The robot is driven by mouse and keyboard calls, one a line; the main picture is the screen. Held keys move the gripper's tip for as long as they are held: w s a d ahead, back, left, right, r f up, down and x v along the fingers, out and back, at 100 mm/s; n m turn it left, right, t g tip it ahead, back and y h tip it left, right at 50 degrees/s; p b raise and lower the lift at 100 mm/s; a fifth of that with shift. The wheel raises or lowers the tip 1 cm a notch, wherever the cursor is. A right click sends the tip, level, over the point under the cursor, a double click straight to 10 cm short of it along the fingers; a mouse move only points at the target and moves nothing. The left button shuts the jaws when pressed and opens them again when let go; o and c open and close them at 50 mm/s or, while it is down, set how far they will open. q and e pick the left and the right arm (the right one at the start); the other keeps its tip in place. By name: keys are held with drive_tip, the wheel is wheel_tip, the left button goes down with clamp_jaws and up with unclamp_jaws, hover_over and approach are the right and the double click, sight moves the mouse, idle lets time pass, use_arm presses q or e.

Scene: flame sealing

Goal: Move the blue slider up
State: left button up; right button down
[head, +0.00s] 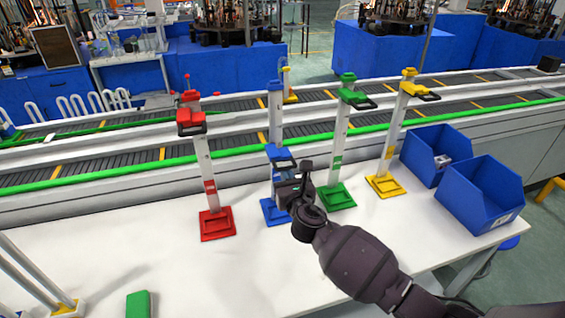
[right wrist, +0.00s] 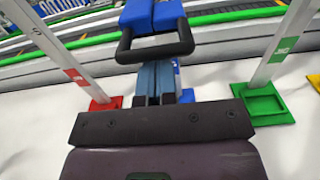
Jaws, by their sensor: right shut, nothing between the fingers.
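The blue slider (head: 277,153) sits partway up the upright post of the blue stand (head: 275,212), lower than the red, green and yellow sliders on their posts. In the right wrist view the blue slider (right wrist: 152,14) is at the top, with its black loop handle (right wrist: 155,52) toward me. My right gripper (head: 287,180) is in front of the blue post, just below the slider. Its fingers (right wrist: 154,70) are shut and empty beneath the handle; whether they touch it I cannot tell. My left gripper is not in view.
The red (head: 191,121), green (head: 351,96) and yellow (head: 411,88) sliders stand high on neighbouring posts. Two blue bins (head: 480,205) are at the right of the white table (head: 160,250). A green block (head: 138,304) lies at the front left. A conveyor runs behind.

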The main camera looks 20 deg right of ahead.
sight(287, 168)
drive_tip(key=shift+r+p, duration=1.15)
drive_tip(key=shift+r, duration=0.35)
drive_tip(key=shift+r+p, duration=0.3)
drive_tip(key=shift+r, duration=0.8)
wheel_tip(287, 168, up, 9)
idle(1.6)
drive_tip(key=shift+f+b, duration=0.35)
drive_tip(key=shift+f, duration=0.4)
